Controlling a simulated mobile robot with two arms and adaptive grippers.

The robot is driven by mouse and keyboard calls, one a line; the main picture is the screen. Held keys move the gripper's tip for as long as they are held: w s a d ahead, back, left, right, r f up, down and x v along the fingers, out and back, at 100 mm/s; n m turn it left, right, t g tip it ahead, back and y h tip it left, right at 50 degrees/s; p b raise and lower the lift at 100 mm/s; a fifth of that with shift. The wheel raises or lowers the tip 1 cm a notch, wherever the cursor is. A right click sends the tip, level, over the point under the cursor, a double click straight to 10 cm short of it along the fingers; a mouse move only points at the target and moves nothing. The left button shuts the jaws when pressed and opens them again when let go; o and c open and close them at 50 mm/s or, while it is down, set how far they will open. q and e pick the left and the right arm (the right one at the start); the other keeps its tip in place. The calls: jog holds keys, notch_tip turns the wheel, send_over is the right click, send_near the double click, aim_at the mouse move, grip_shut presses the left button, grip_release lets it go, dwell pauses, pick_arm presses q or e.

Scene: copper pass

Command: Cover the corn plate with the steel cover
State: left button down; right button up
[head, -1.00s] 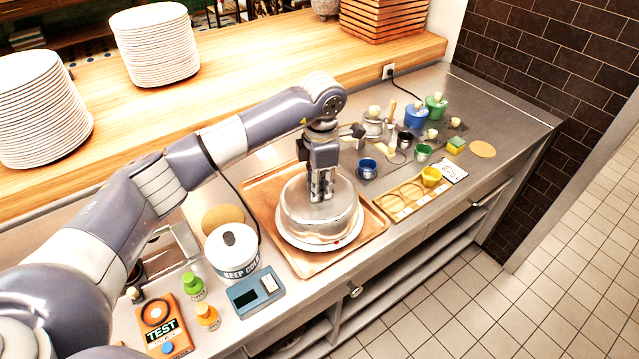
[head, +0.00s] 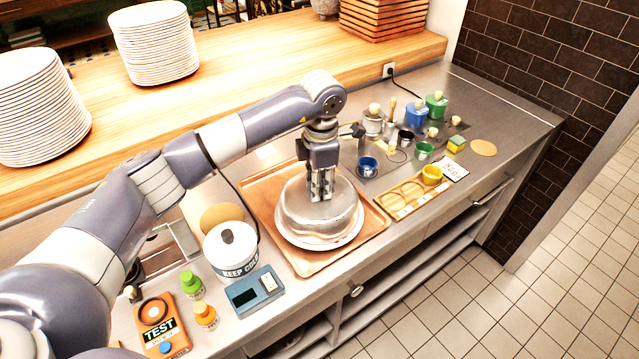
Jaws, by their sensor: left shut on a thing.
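The steel cover (head: 318,217) is a shiny dome on a white plate (head: 350,238), whose rim shows around its lower edge. The plate sits on a copper-coloured tray (head: 268,196). The cover hides what lies on the plate, so I cannot see any corn. My left gripper (head: 321,196) points down at the top of the cover and is shut on its handle, which the fingers hide. My right gripper is not in view.
A white "KEEP COLD" pot (head: 231,250), a blue device (head: 255,291) and an orange TEST device (head: 158,325) stand left of the tray. A wooden holder (head: 408,196) and several small cups are to the right. Plate stacks (head: 153,45) stand behind.

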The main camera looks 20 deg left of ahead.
pick_arm(q)
jog(key=shift+f, duration=0.1)
dwell(0.7)
dwell(0.4)
jog(key=c, duration=0.7)
grip_release()
jog(key=shift+c, duration=0.2)
jog(key=shift+r+p, duration=1)
jog(key=shift+r, duration=1.5)
